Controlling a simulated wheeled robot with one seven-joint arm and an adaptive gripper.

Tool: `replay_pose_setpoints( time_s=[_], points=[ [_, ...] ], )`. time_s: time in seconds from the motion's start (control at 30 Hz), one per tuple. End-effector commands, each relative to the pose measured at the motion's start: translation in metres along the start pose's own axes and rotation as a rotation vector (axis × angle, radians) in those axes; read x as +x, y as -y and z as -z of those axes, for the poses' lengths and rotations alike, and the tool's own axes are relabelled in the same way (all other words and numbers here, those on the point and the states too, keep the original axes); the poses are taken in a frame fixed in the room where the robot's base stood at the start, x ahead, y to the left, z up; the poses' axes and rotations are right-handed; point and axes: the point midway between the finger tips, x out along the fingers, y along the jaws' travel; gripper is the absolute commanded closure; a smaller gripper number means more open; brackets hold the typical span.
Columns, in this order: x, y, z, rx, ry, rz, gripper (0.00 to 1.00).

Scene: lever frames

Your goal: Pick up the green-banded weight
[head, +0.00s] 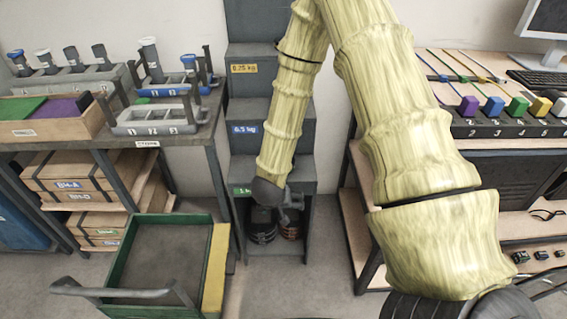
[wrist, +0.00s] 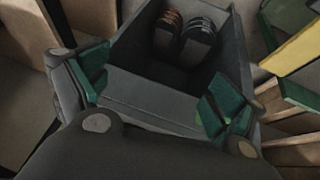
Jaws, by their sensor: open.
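My gripper (head: 287,203) is in front of the lower part of a dark grey stepped rack (head: 262,112). In the wrist view its two green-padded fingers (wrist: 160,88) are spread wide with nothing held between them. A dark weight (head: 262,233) and a copper-brown weight (head: 291,230) stand side by side in the rack's bottom opening, partly behind my gripper. In the wrist view the copper-brown weight (wrist: 168,30) and the dark weight (wrist: 198,40) lie beyond the fingertips. I cannot make out a green band on either. A green label (head: 242,190) sits on the step above.
A green cart (head: 117,259) with a yellow edge stands left of the rack. A workbench (head: 190,145) with trays stands at the left. Another bench (head: 355,165) with several coloured blocks stands at the right. Rack walls closely flank the opening.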

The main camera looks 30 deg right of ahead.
Motion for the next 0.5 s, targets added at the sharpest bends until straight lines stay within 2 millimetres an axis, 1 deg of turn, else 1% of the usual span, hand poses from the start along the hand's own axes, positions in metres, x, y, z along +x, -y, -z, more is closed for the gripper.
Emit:
replay_pose_setpoints(
  time_s=[0.03, 0.07, 0.1, 0.2, 0.3, 0.4, 0.5],
  points=[
    [-0.010, -0.001, 0.028, 0.059, -0.011, -0.010, 0.05],
    [-0.015, -0.002, 0.041, 0.089, -0.011, -0.018, 0.05],
    [-0.023, -0.003, 0.058, 0.129, -0.010, -0.027, 0.05],
    [-0.044, -0.008, 0.095, 0.225, 0.005, -0.039, 0.05],
    [-0.064, -0.010, 0.124, 0.305, 0.033, -0.038, 0.05],
    [-0.081, -0.013, 0.143, 0.365, 0.061, -0.031, 0.05],
    [-0.093, -0.013, 0.156, 0.402, 0.084, -0.021, 0.05]
  ],
)
